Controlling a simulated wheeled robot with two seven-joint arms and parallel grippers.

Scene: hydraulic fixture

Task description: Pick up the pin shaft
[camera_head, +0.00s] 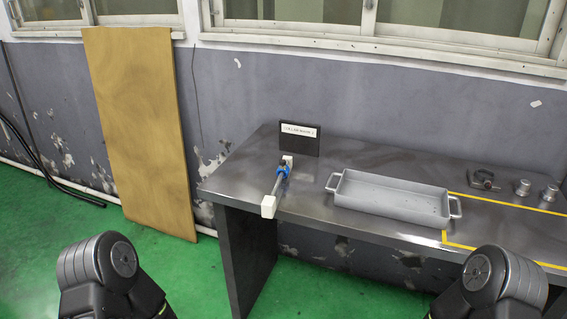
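A slim grey metal rod (276,186), which looks like the pin shaft, is on the left part of the dark metal table (234,185). It runs between a white block (268,206) at the table's front edge and a blue clamp-like part (283,170) behind it. Whether it rests in or on these parts is too small to tell. My left and right arm links show at the bottom left and bottom right, below and apart from the rod. Both grippers are out of view.
A grey tray with two handles (338,188) stands right of the rod. A small clamp-shaped metal part (484,181) and two short metal cylinders (522,187) sit further right, near yellow tape lines. A black sign (294,140) stands behind. A tan board (140,130) leans on the wall.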

